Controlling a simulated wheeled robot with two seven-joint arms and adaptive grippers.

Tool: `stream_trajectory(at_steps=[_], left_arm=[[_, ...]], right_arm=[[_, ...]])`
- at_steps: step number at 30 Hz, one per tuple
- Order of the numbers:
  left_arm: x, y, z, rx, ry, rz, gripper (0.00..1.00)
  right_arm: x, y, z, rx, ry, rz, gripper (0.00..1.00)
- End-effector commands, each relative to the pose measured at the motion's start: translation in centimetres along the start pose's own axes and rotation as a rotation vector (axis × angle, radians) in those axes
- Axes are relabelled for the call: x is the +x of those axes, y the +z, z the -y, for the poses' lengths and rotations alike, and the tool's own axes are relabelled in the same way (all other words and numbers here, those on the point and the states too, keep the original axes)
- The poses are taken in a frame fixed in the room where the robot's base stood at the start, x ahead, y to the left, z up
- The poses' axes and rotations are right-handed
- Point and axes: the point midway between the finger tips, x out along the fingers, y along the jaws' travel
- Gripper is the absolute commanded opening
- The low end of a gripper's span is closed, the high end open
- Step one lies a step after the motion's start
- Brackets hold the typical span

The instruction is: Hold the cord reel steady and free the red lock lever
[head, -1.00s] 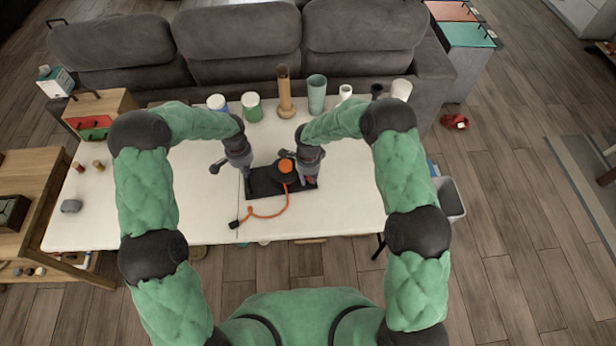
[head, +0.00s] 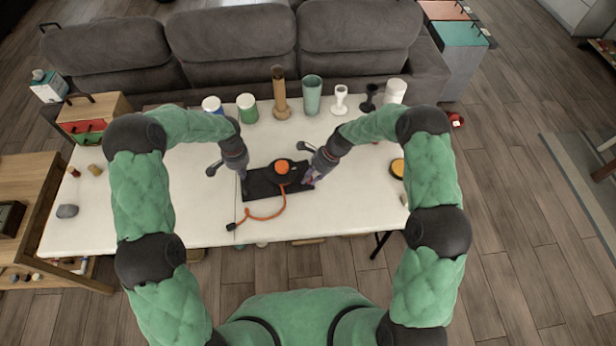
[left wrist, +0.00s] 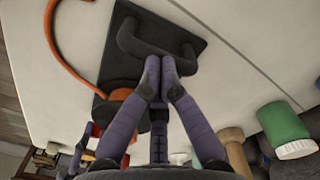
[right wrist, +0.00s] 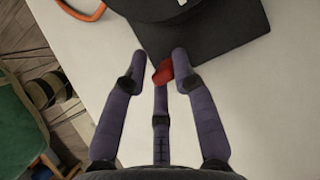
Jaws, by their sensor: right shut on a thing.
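The cord reel (head: 283,181) is a black drum with an orange knob (head: 282,167) on a flat black base on the white table. An orange cord (head: 262,215) curls off it. My left gripper (left wrist: 159,66) has its fingertips together on the black handle (left wrist: 135,42) at the base's left end. My right gripper (right wrist: 160,65) is at the base's right end, its fingers on either side of the red lock lever (right wrist: 162,73) and shut on it. The lever is partly hidden by the fingers; the reel's far side is hidden in the wrist views.
Behind stand a green-labelled jar (head: 247,108), a wooden candlestick-like post (head: 280,95), a teal cup (head: 312,95) and a white goblet (head: 340,99). A yellow disc (head: 397,168) lies at the right. A grey sofa (head: 240,45) borders the back.

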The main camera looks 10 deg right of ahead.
Motion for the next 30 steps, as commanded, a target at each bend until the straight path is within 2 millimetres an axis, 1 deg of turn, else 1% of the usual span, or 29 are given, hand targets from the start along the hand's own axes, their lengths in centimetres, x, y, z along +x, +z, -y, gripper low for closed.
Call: stream_trajectory(at_steps=[1, 9, 15, 30], left_arm=[[0.36, 0.20, -0.25, 0.001, 0.004, 0.006, 0.00], [0.36, 0.21, -0.24, 0.001, 0.004, 0.006, 0.00], [0.37, 0.22, -0.24, 0.001, 0.004, 0.006, 0.00], [0.37, 0.23, -0.25, 0.002, 0.004, 0.006, 0.00]], right_arm=[[0.14, -0.32, -0.14, 0.004, 0.003, 0.030, 0.00], [0.03, -0.90, -0.14, 0.001, 0.003, 0.181, 0.00], [0.00, -1.16, -0.13, -0.002, 0.003, 0.254, 0.00], [-0.13, -1.18, -0.04, -0.007, -0.001, 0.291, 0.00]])
